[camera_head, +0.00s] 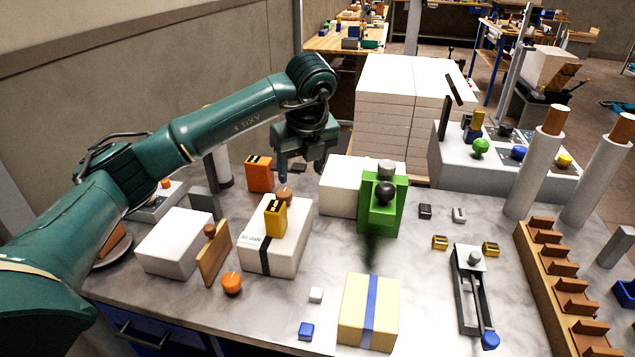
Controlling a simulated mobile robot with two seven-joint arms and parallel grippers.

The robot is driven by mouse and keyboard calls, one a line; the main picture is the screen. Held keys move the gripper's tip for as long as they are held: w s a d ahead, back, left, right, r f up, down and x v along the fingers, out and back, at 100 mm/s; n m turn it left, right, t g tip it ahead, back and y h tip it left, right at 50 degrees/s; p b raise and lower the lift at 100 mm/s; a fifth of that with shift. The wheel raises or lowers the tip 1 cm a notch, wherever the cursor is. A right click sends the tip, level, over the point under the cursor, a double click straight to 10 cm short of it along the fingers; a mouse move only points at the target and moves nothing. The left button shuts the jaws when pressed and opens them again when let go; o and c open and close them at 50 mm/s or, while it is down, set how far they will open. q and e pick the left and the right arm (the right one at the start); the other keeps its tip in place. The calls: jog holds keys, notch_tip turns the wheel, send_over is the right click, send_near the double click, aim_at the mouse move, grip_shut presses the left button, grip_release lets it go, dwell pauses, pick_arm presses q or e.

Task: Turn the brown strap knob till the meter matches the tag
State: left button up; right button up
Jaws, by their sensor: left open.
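A white strapped block (275,250) stands on the marbled table, left of centre, with a black strap (265,252) down its front. A round brown knob (284,193) sits at the back of its top, behind a yellow meter (275,218) with a dark upper face. The meter reading is too small to make out. A pale tag (251,239) with small print is on the block's left front. My left gripper (301,172) is open and empty, pointing down, above and slightly right of the brown knob in the picture, apart from it. My right gripper is not in view.
An orange box (259,174) stands behind the block. A wooden board with a knob (214,258) and an orange knob (231,283) are left of it. A green press (382,205) stands to the right. A blue-strapped pack (368,312) lies in front.

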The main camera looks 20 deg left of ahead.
aim_at(284, 192)
pick_arm(q)
jog(key=shift+n+y, duration=0.5)
jog(key=shift+y, duration=0.2)
jog(key=x, duration=0.4)
jog(key=a+p+x, duration=0.1)
jog(key=x, duration=0.3)
jog(key=w+a+r+p+x, duration=0.1)
jog(key=x, duration=0.3)
jog(key=shift+w+a+r, duration=0.1)
jog(key=shift+w+a, duration=0.05)
jog(key=shift+c, duration=0.4)
jog(key=c, duration=0.9)
